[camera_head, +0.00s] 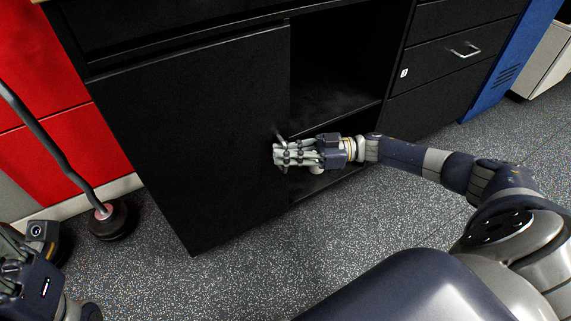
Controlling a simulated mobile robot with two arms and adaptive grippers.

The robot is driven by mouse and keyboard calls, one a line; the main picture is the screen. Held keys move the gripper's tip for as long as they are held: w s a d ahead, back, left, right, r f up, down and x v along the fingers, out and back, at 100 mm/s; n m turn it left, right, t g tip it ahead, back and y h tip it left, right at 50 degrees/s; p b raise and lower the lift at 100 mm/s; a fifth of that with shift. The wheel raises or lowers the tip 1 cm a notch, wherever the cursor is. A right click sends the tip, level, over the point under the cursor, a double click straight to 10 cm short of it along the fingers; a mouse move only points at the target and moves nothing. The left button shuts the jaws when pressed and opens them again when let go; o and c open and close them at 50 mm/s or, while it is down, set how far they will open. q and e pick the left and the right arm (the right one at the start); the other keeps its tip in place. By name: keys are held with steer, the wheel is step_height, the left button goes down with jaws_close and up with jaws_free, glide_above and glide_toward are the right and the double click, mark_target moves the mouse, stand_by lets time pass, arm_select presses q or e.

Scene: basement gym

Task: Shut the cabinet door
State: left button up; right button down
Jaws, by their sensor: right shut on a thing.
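The black cabinet door (195,130) is the large flat panel left of centre. To its right the cabinet (345,52) shows a dark open compartment with a shelf. A small pale handle (279,136) sits near the door's right edge, mostly hidden by my fingers. My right gripper (282,155) reaches in from the right, across the front of the opening, and is shut on the handle. My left gripper (18,262) is at the lower left, cut off by the frame and away from the door; its finger state is unclear.
Black drawers (450,55) with a metal pull are to the right, beside a blue cabinet (515,65). A red cabinet (45,85) stands at left. A dark bent bar with a round weight (112,218) is near the door's left side. Speckled floor (270,265) in front is clear.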

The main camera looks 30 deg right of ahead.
steer(key=shift+w+d, duration=0.25)
steer(key=c, duration=2)
jaws_free()
steer(key=v, duration=1.2)
steer(key=shift+a, duration=0.15)
